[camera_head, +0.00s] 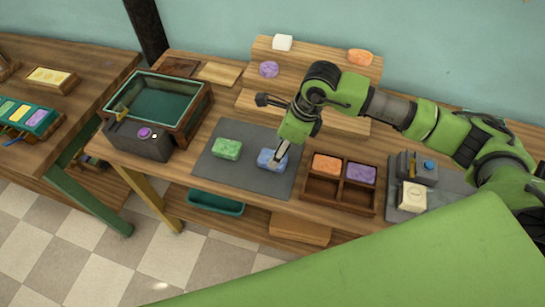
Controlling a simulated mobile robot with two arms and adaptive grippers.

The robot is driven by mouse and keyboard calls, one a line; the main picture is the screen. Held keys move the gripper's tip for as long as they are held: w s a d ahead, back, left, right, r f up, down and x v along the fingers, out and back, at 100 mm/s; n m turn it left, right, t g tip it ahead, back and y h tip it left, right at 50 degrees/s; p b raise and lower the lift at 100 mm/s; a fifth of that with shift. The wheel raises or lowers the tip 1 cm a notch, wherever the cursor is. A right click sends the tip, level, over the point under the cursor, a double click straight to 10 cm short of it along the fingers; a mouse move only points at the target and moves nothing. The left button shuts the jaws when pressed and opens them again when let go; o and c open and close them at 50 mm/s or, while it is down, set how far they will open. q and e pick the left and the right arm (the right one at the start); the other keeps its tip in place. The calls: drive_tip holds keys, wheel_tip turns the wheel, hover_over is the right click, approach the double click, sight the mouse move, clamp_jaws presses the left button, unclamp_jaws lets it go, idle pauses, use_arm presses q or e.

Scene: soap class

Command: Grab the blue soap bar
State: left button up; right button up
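The blue soap bar (266,160) lies on the dark grey mat (228,182) on the wooden table. My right gripper (280,155) points down at it, with its grey fingers at the bar's right side and over part of it. Only one finger shows clearly, so I cannot tell whether the gripper is closed on the bar. A green soap bar (227,149) lies on the same mat, left of the blue one. My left gripper is out of view.
A divided wooden tray (325,200) holds an orange bar (326,163) and a purple bar (361,174). A stepped wooden stand (300,62) with more bars is behind. A teal-lined basin (205,103) stands left. A press with a cream bar (412,196) is right.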

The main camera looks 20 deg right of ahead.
drive_tip(key=shift+a+f, duration=0.1)
drive_tip(key=shift+f, duration=0.15)
drive_tip(key=p+x, duration=0.2)
drive_tip(key=x, duration=0.1)
drive_tip(key=shift+w+a+f, duration=0.1)
drive_tip(key=shift+w+f, duration=0.1)
drive_tip(key=shift+f, duration=0.05)
drive_tip(key=shift+w+a+f+p, duration=0.15)
drive_tip(key=shift+f+p, duration=0.15)
drive_tip(key=shift+f, duration=0.3)
drive_tip(key=c, duration=1.3)
